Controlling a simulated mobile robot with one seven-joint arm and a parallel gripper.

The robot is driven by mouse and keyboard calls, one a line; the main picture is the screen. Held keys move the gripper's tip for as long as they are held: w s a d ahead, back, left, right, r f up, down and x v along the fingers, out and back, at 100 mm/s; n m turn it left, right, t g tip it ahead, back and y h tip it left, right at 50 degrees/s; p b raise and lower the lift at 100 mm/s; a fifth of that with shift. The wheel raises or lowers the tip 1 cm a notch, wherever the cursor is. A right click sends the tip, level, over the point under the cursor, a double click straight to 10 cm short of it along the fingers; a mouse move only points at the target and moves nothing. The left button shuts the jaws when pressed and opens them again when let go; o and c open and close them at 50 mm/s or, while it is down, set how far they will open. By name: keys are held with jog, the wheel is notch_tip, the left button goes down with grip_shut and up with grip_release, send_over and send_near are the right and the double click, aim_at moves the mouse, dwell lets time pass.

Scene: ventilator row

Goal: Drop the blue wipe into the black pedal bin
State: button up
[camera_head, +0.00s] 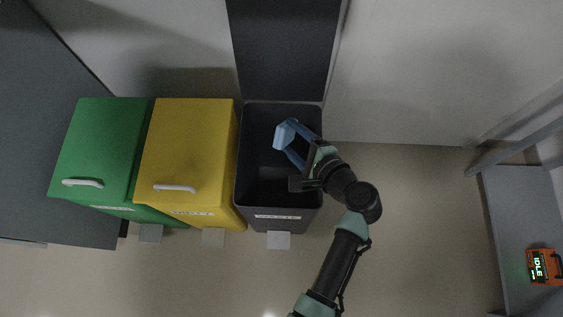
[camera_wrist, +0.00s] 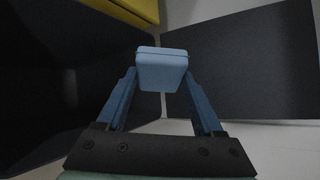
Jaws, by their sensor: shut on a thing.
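The black pedal bin (camera_head: 278,209) stands to the right of the yellow bin, with its lid (camera_head: 284,48) raised against the wall. My gripper (camera_head: 290,143) is over the bin's open mouth, near its right side. The fingers are shut on the blue wipe (camera_head: 284,134), a light blue block. In the wrist view the wipe (camera_wrist: 162,70) sits between the two blue fingertips (camera_wrist: 162,80), with dark bin surfaces around it. The bin's inside is dark, and its right part is partly hidden by my gripper and arm.
A yellow bin (camera_head: 187,145) and a green bin (camera_head: 101,150), both closed, stand to the left. A grey surface at the right holds an orange device (camera_head: 541,267) reading IDLE. The floor (camera_head: 425,220) right of my arm is clear.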

jog(key=shift+w+d+f+n+g+y+b, duration=0.1)
jog(key=shift+f+n+y+b, duration=0.1)
jog(key=shift+f+b, duration=0.4)
jog(key=shift+w+d+f+n+g+y+b, duration=0.1)
jog(key=shift+f+n+b, duration=0.1)
jog(key=shift+f+b, duration=0.45)
jog(key=shift+w+d+f+n+g+y+b, duration=0.1)
jog(key=shift+f+n+b, duration=0.1)
jog(key=shift+f+b, duration=0.4)
notch_tip(320, 180, down, 6)
jog(key=b, duration=0.6)
jog(key=shift+a+r, duration=0.1)
jog(key=shift+r, duration=0.05)
jog(key=o, duration=1.2)
jog(key=shift+s, duration=0.1)
jog(key=p+v, duration=0.4)
jog(key=v, duration=0.9)
jog(key=shift+r, duration=0.1)
